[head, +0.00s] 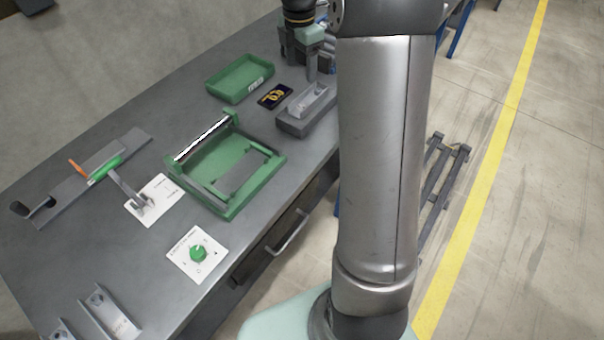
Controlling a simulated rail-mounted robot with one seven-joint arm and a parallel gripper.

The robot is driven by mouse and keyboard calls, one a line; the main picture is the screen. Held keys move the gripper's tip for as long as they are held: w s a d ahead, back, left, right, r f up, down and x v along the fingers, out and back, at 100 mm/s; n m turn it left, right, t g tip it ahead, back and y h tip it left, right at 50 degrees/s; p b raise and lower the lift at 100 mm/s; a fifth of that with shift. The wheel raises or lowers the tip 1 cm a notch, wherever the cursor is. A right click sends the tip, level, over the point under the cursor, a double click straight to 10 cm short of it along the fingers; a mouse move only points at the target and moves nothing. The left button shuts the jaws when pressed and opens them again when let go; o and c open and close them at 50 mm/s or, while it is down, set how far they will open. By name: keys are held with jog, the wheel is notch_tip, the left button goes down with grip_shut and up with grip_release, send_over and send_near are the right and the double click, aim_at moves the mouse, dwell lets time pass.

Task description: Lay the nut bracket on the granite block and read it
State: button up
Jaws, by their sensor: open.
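A light grey metal bracket (311,100) lies on the dark grey granite block (292,126), near the table's right edge. It has a raised side and a flat floor; whether it has a nut is too small to tell. My gripper (300,70) is at the top of the view, just beyond the block and bracket. It points down and is open, apart from the bracket, with nothing seen between its fingers. My arm hides part of the area right of the block.
A green tray (222,97), a black card with yellow marking (275,96) and a green fixture with a roller (235,203) stand nearby.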

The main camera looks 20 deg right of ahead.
jog(key=s+a+f+m, duration=0.2)
jog(key=s+a+m, duration=0.2)
jog(key=s, duration=0.6)
jog(key=s+a+f+m, duration=0.2)
jog(key=s+a+m, duration=0.3)
jog(key=s+m, duration=0.4)
jog(key=s+a+f+m, duration=0.2)
jog(key=s+a+m, duration=0.2)
jog(key=s+m, duration=0.3)
jog(key=s, duration=0.4)
jog(key=shift+a, duration=0.2)
